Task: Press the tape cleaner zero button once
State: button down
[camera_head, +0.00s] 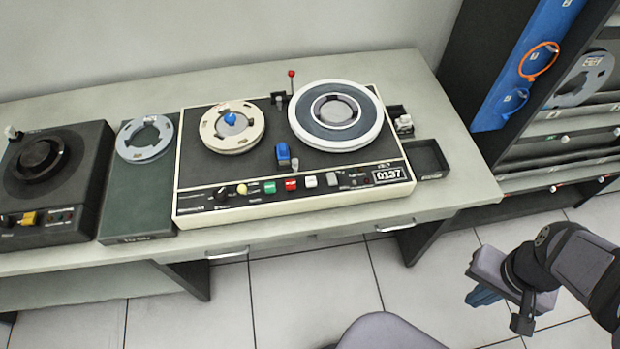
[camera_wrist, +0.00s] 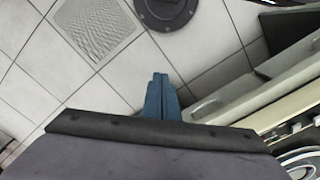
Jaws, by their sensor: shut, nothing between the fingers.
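The tape cleaner (camera_head: 300,205) is a cream-edged, dark-topped deck on the bench in the head view, carrying two reels. Its front strip has a black knob (camera_head: 221,194), a yellow knob (camera_head: 242,189), and green (camera_head: 270,187), red (camera_head: 291,184), white (camera_head: 311,181) and grey (camera_head: 331,179) buttons. Beside them a counter (camera_head: 388,175) reads 0137. The labels are too small to tell which button is zero. My gripper (camera_head: 484,298) is off to the lower right, above the floor and apart from the deck. Its blue fingers (camera_wrist: 161,84) are together and empty in the wrist view.
A dark deck (camera_head: 60,165) and a green-topped unit (camera_head: 140,195) stand left of the cleaner. A small black tray (camera_head: 428,158) lies to its right. A dark rack (camera_head: 540,120) stands at right. A chair top (camera_head: 388,332) shows at the bottom. The floor between is open.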

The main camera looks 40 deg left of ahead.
jog(key=s+a+r+n+g+h+p, duration=0.25)
jog(key=s+a+r+n+p, duration=0.2)
jog(key=a+n+p, duration=0.5)
jog(key=w+a+f+n+t+y+p, duration=0.25)
jog(key=w+a+n, duration=0.25)
jog(key=w+a, duration=0.25)
jog(key=w+a+f+n+t+y+p, duration=0.1)
jog(key=w+a+n+t+y+p, duration=0.2)
jog(key=w+a, duration=0.5)
jog(key=s+a+r+n+g+y, duration=0.1)
jog(key=a+r+n+y, duration=0.1)
jog(key=a, duration=0.3)
jog(key=s+a+r+n+y, duration=0.2)
jog(key=a+n, duration=0.2)
jog(key=a, duration=0.2)
jog(key=s+a+r+n+g+y+b, duration=0.1)
jog(key=s+a+r+n+y, duration=0.1)
jog(key=a, duration=0.3)
jog(key=shift+a+r+n+g, duration=0.3)
jog(key=shift+r+n, duration=0.15)
jog(key=shift+r, duration=0.15)
jog(key=shift+f, duration=0.15)
